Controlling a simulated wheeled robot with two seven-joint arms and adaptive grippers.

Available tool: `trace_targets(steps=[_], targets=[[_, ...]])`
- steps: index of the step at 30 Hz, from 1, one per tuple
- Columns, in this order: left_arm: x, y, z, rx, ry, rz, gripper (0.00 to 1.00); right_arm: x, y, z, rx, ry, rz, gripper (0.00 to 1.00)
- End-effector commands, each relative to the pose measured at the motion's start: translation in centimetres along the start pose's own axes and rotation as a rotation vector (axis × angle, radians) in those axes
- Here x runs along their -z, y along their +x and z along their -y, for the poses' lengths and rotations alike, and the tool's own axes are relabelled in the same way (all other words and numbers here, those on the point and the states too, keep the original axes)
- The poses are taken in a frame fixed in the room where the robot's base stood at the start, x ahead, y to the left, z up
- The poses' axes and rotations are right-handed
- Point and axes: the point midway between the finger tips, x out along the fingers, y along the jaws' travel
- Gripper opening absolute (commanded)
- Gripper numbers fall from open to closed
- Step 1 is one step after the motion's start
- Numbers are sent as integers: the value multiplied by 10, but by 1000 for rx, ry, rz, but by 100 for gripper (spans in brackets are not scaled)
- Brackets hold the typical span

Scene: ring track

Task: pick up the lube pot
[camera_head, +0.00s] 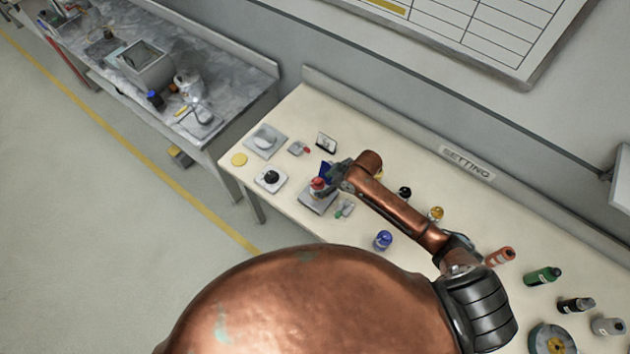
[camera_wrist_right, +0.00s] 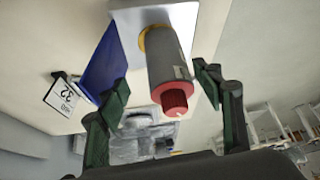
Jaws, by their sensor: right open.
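A grey cylindrical pot with a red cap (camera_wrist_right: 168,58), which I take for the lube pot, stands on a pale square plate (camera_wrist_right: 125,17). In the head view its red top (camera_head: 318,183) shows beside my right gripper (camera_head: 334,180). In the right wrist view the right gripper (camera_wrist_right: 163,84) is open, with one dark finger on each side of the pot. A gap shows on the left, and the right finger is close to the pot; I cannot tell if it touches. My left gripper is not in view.
A blue panel (camera_wrist_right: 103,62) stands close beside the pot, near a numbered card (camera_wrist_right: 62,95). A dish plate (camera_head: 265,140), a black-knobbed plate (camera_head: 270,178) and a blue pot (camera_head: 382,240) are around it.

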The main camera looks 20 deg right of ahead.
Motion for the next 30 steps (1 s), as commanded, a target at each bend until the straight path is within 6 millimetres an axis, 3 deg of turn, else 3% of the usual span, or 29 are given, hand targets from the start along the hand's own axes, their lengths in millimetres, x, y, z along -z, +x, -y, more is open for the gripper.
trace_targets(steps=[5,12,14,19,22,30], targets=[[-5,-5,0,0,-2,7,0,2,24,-2,8,4,6,60],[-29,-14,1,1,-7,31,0,4,64,-6,12,6,10,60],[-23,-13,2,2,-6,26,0,3,69,-6,11,6,12,60],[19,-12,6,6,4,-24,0,2,72,-5,10,5,10,60],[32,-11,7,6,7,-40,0,2,72,-6,11,5,11,60],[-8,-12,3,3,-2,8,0,2,72,-6,11,5,11,43]])
